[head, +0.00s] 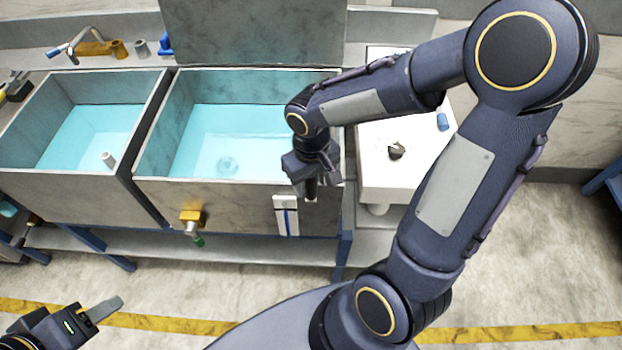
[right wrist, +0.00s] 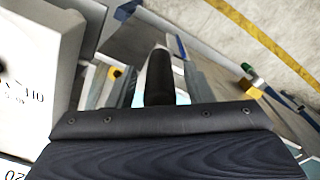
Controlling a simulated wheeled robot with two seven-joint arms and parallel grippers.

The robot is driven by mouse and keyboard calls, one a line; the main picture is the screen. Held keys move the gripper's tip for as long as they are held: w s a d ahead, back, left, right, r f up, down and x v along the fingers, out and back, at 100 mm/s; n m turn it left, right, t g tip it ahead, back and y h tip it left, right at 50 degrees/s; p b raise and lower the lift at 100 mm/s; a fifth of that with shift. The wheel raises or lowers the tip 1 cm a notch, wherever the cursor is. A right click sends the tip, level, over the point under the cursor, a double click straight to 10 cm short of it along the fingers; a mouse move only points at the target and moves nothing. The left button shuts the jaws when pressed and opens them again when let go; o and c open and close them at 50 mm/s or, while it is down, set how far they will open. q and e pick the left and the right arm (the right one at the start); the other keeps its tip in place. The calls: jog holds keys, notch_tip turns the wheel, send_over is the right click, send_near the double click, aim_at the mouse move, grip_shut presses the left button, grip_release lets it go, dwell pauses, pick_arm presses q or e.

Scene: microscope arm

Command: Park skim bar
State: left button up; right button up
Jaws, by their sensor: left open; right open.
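I cannot tell for sure which thing is the skim bar. A white upright piece with a blue stripe (head: 286,215) is at the front of the right-hand water tank (head: 235,192), near its right corner. My right gripper (head: 313,190) is open over the tank's front right corner, just above and right of that piece. One dark finger (right wrist: 160,76) shows in the right wrist view; whether anything lies between the fingers is hidden. My left gripper (head: 98,312) is open at the lower left, over the floor and away from the tanks.
A left-hand water tank (head: 75,193) holds a small white peg (head: 107,160). A brass valve (head: 191,216) sticks out of the right-hand tank's front. A white unit (head: 395,180) stands right of the tanks. A grey panel (head: 255,30) rises behind. The floor in front is clear.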

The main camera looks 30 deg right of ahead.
grip_shut()
